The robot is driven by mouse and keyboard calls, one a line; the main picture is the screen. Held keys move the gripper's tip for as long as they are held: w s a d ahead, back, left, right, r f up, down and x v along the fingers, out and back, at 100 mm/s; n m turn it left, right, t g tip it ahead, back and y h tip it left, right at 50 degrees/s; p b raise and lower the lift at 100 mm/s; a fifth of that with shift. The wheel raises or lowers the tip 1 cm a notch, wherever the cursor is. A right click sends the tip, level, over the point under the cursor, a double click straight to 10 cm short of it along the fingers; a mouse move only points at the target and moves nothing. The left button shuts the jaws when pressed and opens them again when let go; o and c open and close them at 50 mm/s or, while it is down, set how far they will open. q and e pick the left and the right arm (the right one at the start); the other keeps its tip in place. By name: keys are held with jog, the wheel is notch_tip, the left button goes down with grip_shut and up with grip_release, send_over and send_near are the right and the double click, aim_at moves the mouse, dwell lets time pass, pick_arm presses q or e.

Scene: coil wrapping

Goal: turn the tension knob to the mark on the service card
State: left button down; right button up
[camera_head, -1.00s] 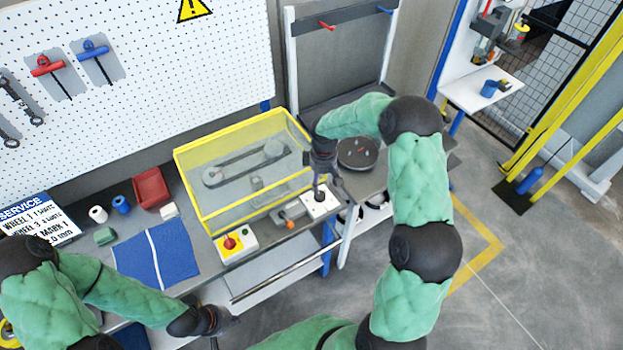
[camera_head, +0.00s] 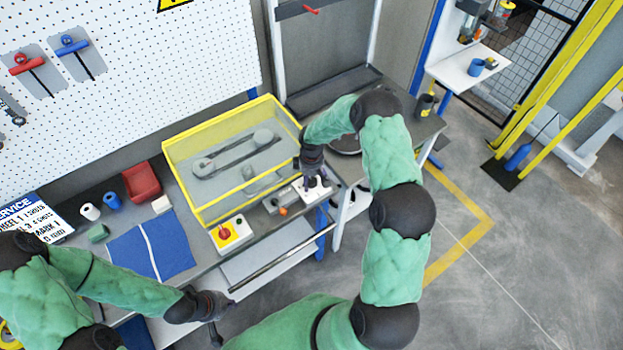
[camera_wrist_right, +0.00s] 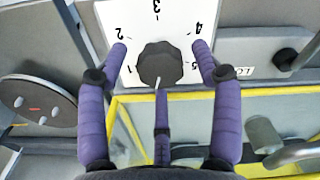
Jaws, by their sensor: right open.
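The dark tension knob (camera_wrist_right: 161,63) sits on a white dial plate (camera_wrist_right: 105,12) numbered 1 to 5. Its pale pointer line faces the bottom of the right wrist view, in the gap between 1 and 5. My right gripper (camera_wrist_right: 160,50) is open, with a purple finger on each side of the knob; contact is not clear. In the head view my right gripper (camera_head: 316,180) is over the plate and mostly hides the knob. The service card (camera_head: 38,218) stands at far left, partly covered by my left arm; its mark line is hard to read. My left gripper (camera_head: 218,305) is in front of the bench, fingers unclear.
A yellow-framed clear cover (camera_head: 182,172) over a belt and wheels stands left of the dial. A red button on a yellow box (camera_head: 230,233) is in front of it. A blue mat (camera_head: 150,250), a red bin (camera_head: 141,181) and small spools lie further left.

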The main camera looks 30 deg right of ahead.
jog(key=shift+f, duration=0.2)
jog(key=c, duration=1.2)
jog(key=shift+o, duration=0.2)
jog(key=shift+m+b, duration=0.3)
jog(key=shift+b, duration=0.35)
jog(key=m+b, duration=0.3)
jog(key=b, duration=0.1)
jog(key=shift+f+m+b, duration=0.15)
jog(key=shift+m+b, duration=1.95)
jog(key=shift+m, duration=0.3)
